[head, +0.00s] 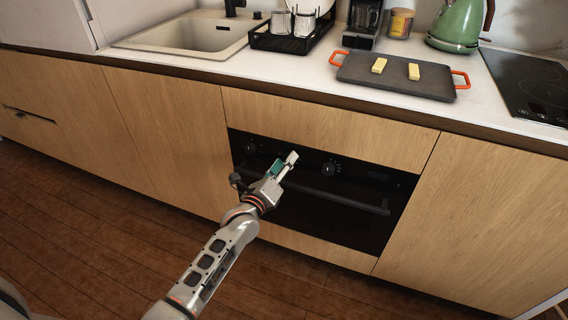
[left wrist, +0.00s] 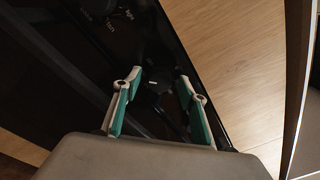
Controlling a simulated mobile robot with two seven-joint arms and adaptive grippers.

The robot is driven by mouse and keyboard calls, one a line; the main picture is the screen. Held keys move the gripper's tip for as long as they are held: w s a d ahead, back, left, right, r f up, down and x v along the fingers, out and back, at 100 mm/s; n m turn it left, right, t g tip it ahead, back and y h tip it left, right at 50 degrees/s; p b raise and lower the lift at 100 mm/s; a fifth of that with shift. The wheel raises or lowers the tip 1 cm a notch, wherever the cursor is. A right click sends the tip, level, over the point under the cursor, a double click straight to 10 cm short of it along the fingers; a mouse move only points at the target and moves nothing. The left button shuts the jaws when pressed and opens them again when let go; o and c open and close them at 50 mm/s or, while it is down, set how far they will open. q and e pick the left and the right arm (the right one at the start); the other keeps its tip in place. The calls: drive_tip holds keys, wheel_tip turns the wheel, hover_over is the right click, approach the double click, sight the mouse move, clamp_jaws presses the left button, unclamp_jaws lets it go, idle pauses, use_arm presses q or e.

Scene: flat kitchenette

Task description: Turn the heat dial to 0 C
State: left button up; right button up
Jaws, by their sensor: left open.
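The black oven (head: 330,207) is built into the wooden cabinet front. Its control strip carries a left dial (head: 250,147) and a right dial (head: 329,169) with white marks around it. I cannot read which is the heat dial or its setting. My left gripper (head: 284,163) is in front of the strip, between the two dials. In the left wrist view the gripper (left wrist: 160,79) is open, its teal-padded fingers apart with nothing held. A small white mark shows on the dark panel (left wrist: 153,82) between them. My right gripper is not in view.
The oven handle (head: 345,200) runs below the dials, close to my left gripper. Above, the counter holds a grey tray (head: 361,76) with two yellow pieces, a green kettle (head: 458,25), a black dish rack (head: 262,40) and a sink (head: 160,42). The floor in front is clear.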

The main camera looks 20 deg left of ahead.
use_arm(q)
drive_tip(key=c, duration=1.1)
